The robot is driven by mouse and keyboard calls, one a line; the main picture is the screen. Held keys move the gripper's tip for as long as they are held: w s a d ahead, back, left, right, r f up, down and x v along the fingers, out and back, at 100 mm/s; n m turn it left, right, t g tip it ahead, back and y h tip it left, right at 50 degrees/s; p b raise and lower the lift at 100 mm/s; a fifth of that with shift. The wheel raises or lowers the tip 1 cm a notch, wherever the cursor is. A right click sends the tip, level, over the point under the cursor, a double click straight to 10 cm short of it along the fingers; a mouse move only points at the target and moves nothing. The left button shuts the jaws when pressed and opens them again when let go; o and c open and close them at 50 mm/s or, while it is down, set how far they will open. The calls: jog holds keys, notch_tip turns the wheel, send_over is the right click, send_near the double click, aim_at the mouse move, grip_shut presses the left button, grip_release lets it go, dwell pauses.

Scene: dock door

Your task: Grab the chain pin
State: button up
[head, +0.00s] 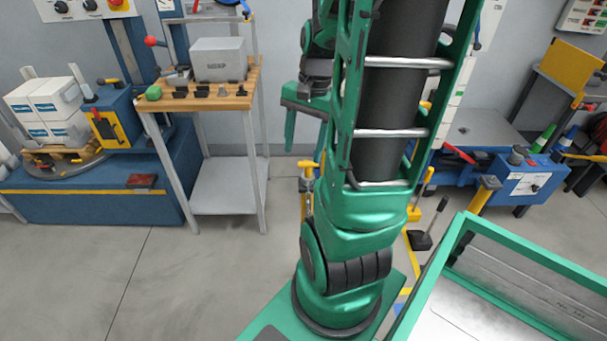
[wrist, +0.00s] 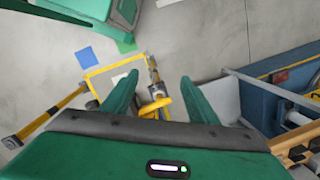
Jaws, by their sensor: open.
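My gripper (head: 306,130) hangs left of my arm in the head view, pointing down. In the wrist view its two green fingers (wrist: 155,98) are apart, with nothing held between them. Beyond and between the fingertips is a yellow piece (wrist: 152,108) with a grey metal part (wrist: 158,89). A yellow T-shaped top (head: 306,163) shows just below the gripper in the head view, partly hidden by my arm. I cannot make out for certain which part is the chain pin. The fingers do not visibly touch the yellow piece.
A wood-topped bench (head: 204,101) with a grey box (head: 217,60) stands left of the gripper. A blue platform (head: 80,203) with white cartons (head: 48,110) is farther left. A yellow-framed floor area (wrist: 101,68) and a yellow post (wrist: 45,117) show in the wrist view.

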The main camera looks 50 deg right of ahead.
aim_at(312, 166)
jog(key=w+d+f+m, duration=0.1)
jog(key=d+f+m, duration=0.1)
jog(key=d+m, duration=0.1)
jog(key=w+d+f+m+t+y, duration=0.1)
jog(key=d+f+m, duration=0.2)
jog(key=d+m, duration=0.1)
jog(key=w+d+f+m+t+y, duration=0.1)
jog(key=d+f+m, duration=0.2)
jog(key=d, duration=0.1)
jog(key=shift+w+d+f+m, duration=0.15)
jog(key=shift+w+d+m, duration=0.15)
jog(key=shift+m, duration=0.1)
jog(key=shift+f, duration=0.35)
jog(key=x, duration=0.5)
jog(key=shift+r, duration=0.1)
jog(key=shift+d+x, duration=0.15)
jog(key=shift+x, duration=1.2)
jog(key=shift+d+x, duration=0.2)
jog(key=shift+x, duration=1.1)
jog(key=shift+s, duration=0.15)
jog(key=c, duration=1.2)
